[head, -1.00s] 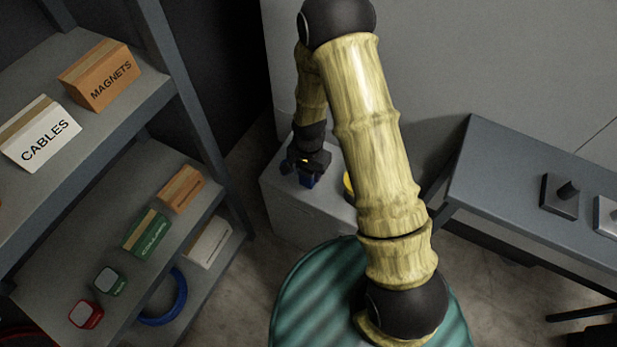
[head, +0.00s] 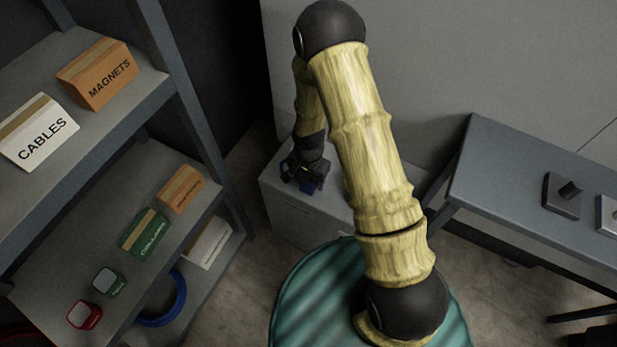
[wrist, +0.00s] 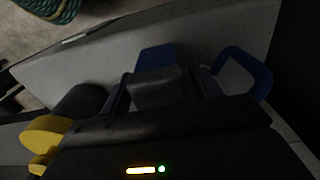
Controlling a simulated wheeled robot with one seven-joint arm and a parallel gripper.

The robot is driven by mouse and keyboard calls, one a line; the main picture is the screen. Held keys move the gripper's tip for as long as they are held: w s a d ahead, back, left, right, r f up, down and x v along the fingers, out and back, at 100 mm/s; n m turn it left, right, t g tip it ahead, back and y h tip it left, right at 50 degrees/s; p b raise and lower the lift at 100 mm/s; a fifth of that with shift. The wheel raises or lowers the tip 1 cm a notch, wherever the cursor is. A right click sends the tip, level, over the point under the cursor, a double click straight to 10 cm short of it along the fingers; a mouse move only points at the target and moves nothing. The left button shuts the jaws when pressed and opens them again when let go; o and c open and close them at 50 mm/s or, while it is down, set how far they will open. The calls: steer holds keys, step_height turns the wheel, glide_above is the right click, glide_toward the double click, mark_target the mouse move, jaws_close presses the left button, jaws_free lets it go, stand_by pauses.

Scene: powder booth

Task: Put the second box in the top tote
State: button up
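Boxes stand on the shelf rack in the head view; which is the second box I cannot tell. On the upper board are a white CABLES box (head: 40,134) and an orange MAGNETS box (head: 98,75). Below are a green box (head: 145,232), a small orange box (head: 180,189) and a white box (head: 209,243). I recognise no tote. My gripper (head: 303,178) is low over a grey cabinet, far from the boxes. A blue thing (wrist: 155,57) shows at its fingers (wrist: 162,88) in the wrist view. Whether they grip it is too dark to tell.
The grey cabinet (head: 305,222) stands against the wall. A blue loop (wrist: 246,72) and a yellow thing (wrist: 43,135) lie beside my gripper. A table (head: 510,190) with small dark fixtures is at the right. A blue ring (head: 168,303) sits low on the rack.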

step_height(320, 180, up, 12)
steer(key=shift+r+p, duration=0.2)
steer(key=shift+p, duration=0.6)
stand_by(0.3)
steer(key=shift+d+r, duration=0.15)
steer(key=shift+r, duration=0.1)
steer(key=s+d+r+n+t, duration=0.1)
steer(key=s+d+r+n, duration=0.2)
steer(key=s+d+r, duration=0.2)
steer(key=s+d+r+n+t, duration=0.1)
steer(key=s+d+r+n, duration=0.2)
steer(key=r, duration=0.7)
steer(key=s+d, duration=0.2)
steer(key=shift+s+n+t, duration=0.3)
steer(key=shift+s+n, duration=0.05)
steer(key=shift+n, duration=0.05)
steer(key=shift+r, duration=0.1)
